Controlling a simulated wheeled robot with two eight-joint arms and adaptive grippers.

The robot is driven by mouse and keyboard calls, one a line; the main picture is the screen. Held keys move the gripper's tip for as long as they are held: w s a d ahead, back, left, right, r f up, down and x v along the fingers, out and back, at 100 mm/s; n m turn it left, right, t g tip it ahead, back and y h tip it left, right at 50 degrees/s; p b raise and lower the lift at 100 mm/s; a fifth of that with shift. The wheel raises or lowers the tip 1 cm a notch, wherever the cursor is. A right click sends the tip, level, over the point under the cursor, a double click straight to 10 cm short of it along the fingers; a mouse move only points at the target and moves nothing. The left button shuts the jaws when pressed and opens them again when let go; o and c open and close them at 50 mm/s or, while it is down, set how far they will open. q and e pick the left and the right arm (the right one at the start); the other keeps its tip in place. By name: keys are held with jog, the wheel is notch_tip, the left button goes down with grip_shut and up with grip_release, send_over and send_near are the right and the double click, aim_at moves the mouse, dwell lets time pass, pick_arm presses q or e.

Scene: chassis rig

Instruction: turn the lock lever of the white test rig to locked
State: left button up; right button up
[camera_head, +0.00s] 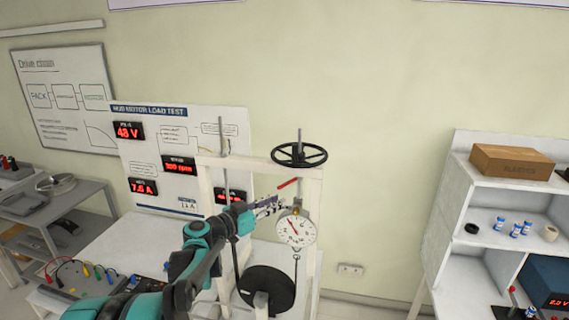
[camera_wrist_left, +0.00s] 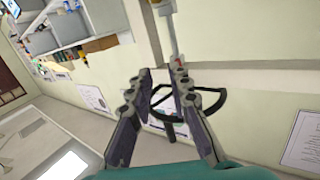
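The white test rig (camera_head: 316,190) stands right of centre in the head view. Its red lock lever (camera_head: 289,183) sits below the handwheel, tilted with its right end up. A round dial gauge (camera_head: 296,230) hangs under it. My left gripper (camera_head: 280,204) is in front of the rig, just below and left of the lever. In the left wrist view my left gripper (camera_wrist_left: 163,75) has its fingers apart, with nothing clearly held between them. A small red bit (camera_wrist_left: 180,62) shows by the right fingertip there; I cannot tell whether they touch. My right gripper is not in view.
A black handwheel (camera_head: 299,154) tops the rig, and a dark wheel (camera_head: 267,288) sits low in it. A display board (camera_head: 180,130) stands behind my left arm. A white shelf (camera_head: 470,200) is at the right. Bare wall lies between rig and shelf.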

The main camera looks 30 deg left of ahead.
aim_at(285, 185)
pick_arm(q)
jog(key=shift+t, duration=0.5)
jog(key=w, duration=0.2)
jog(key=w+r+p, duration=0.1)
jog(key=w, duration=0.2)
jog(key=w+r, duration=0.1)
jog(key=w, duration=0.1)
jog(key=shift+w+a, duration=0.1)
jog(key=shift+w, duration=0.3)
grip_shut()
